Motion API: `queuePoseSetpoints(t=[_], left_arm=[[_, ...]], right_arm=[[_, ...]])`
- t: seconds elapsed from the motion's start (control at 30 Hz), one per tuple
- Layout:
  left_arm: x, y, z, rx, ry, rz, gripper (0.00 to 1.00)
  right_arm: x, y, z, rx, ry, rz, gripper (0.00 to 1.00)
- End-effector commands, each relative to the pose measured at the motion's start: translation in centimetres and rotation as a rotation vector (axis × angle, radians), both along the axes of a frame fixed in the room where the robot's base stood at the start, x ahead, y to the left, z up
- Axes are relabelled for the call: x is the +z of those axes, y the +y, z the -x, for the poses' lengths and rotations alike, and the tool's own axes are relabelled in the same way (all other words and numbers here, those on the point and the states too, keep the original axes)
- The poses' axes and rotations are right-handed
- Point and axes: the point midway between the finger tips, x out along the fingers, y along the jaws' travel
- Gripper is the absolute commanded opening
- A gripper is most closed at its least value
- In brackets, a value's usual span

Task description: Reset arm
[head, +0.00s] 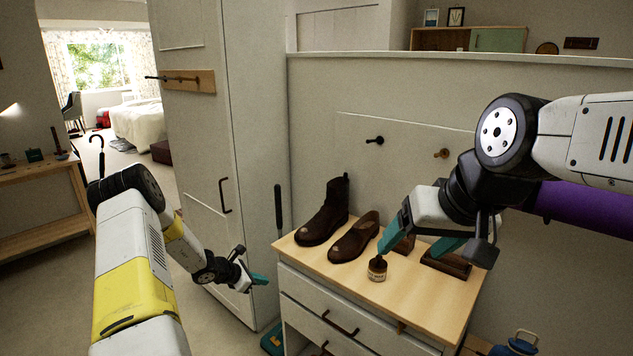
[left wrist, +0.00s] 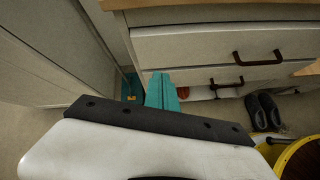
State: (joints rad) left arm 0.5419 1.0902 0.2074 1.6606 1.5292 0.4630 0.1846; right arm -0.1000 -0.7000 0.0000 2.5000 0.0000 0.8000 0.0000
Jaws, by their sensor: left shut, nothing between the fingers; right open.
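My left gripper (head: 258,280) is low in the head view, in front of the tall white cabinet door and left of the drawer chest. Its teal fingers are shut and empty; they also show in the left wrist view (left wrist: 161,92). My right gripper (head: 424,241) is above the wooden top of the chest, with its teal fingers apart. A small brown jar (head: 377,269) stands on the top just below and beside its left finger. Whether that finger touches the jar I cannot tell. A brown shape shows between the fingers, partly hidden.
A dark boot (head: 325,215) and a brown shoe (head: 354,240) stand on the chest top (head: 330,272). A brown brush-like block (head: 446,263) lies right of the jar. In the left wrist view, dark slippers (left wrist: 263,112) lie on the floor beside a yellow round object (left wrist: 300,160).

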Motion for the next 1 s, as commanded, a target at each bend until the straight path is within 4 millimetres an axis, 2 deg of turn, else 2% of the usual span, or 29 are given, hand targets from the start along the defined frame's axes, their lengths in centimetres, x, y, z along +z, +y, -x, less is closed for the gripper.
queuePoseSetpoints(t=[0.03, 0.2, 0.37, 0.5, 0.6, 0.8, 1.0], left_arm=[[3.8, -0.8, -0.3, -0.081, -0.054, -0.05, 0.0], [14.1, -4.0, 1.3, -0.361, -0.204, -0.212, 0.0], [22.5, -6.9, 4.7, -0.609, -0.332, -0.369, 0.0], [28.7, -8.9, 9.0, -0.814, -0.432, -0.512, 0.0], [32.4, -9.9, 12.6, -0.954, -0.494, -0.616, 0.0], [38.1, -10.8, 20.5, -1.208, -0.603, -0.834, 0.0], [41.3, -10.1, 28.6, -1.43, -0.685, -1.066, 0.0]], right_arm=[[0.0, 0.0, 0.0, 0.0, 0.0, 0.0, 0.75], [0.0, 0.0, 0.0, 0.0, 0.0, 0.0, 0.75], [0.0, 0.0, 0.0, 0.0, 0.0, 0.0, 0.75], [0.0, 0.0, 0.0, 0.0, 0.0, 0.0, 0.75], [0.0, 0.0, 0.0, 0.0, 0.0, 0.0, 0.75], [0.0, 0.0, 0.0, 0.0, 0.0, 0.0, 0.75], [0.0, 0.0, 0.0, 0.0, 0.0, 0.0, 0.75]])
